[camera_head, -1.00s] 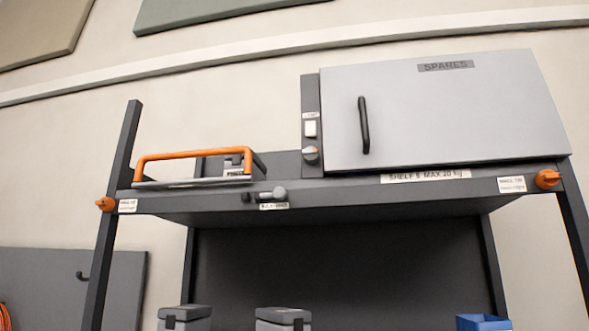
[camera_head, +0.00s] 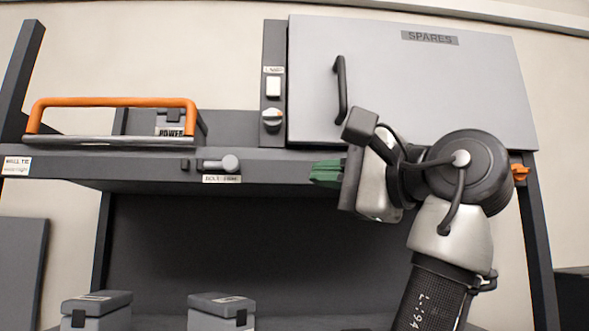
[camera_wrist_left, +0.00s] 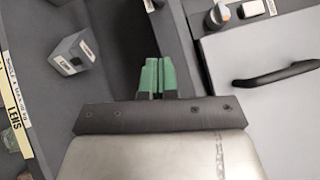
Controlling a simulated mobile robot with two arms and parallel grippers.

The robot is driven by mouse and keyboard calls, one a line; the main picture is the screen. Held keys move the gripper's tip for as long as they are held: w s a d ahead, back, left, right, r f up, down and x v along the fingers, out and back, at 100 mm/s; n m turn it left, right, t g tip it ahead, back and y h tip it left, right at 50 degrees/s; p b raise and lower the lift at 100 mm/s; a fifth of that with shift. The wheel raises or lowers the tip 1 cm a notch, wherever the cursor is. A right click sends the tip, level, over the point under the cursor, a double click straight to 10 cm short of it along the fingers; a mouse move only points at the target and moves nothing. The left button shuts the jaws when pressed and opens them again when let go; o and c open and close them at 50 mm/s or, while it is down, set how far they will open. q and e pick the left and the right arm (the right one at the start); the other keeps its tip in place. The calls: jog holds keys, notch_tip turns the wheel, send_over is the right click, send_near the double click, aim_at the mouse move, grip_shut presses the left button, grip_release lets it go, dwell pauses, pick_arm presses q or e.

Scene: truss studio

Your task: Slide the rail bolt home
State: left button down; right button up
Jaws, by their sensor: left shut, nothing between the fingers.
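The rail bolt (camera_head: 230,164) is a grey rod with a round knob on the front edge of the shelf, above a small label. A small dark block (camera_head: 185,165) sits just left of it, with a gap between. My left gripper (camera_head: 325,173) has green fingertips and is shut and empty. It is to the right of the bolt at about shelf-edge height, pointing left and apart from the bolt. In the left wrist view the closed fingertips (camera_wrist_left: 159,76) show together, and a small part of what looks like the bolt (camera_wrist_left: 149,5) is at the top edge. My right gripper is not in view.
A grey SPARES cabinet (camera_head: 410,90) with a black handle (camera_head: 340,90) stands on the shelf behind my arm. A switch panel (camera_head: 272,90) is at its left. An orange-handled tray (camera_head: 110,102) is farther left. Grey boxes (camera_head: 222,310) stand below.

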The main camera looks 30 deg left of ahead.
pick_arm(q)
jog(key=p, duration=0.2)
send_near(239, 167)
jog(key=w+a, duration=0.2)
jog(key=w, duration=0.1)
jog(key=shift+w+a+r, duration=0.15)
jog(key=shift+w+a, duration=0.05)
jog(key=shift+a, duration=0.2)
jog(key=shift+s+a+r, duration=0.1)
jog(key=shift+s+a, duration=0.15)
jog(key=shift+a, duration=0.3)
jog(key=shift+s+a+r, duration=0.1)
jog(key=shift+s+a, duration=0.15)
jog(key=shift+a, duration=0.35)
jog(key=shift+s+a+r, duration=0.2)
jog(key=shift+s+a, duration=0.3)
jog(key=shift+s, duration=0.05)
jog(key=shift+w, duration=0.1)
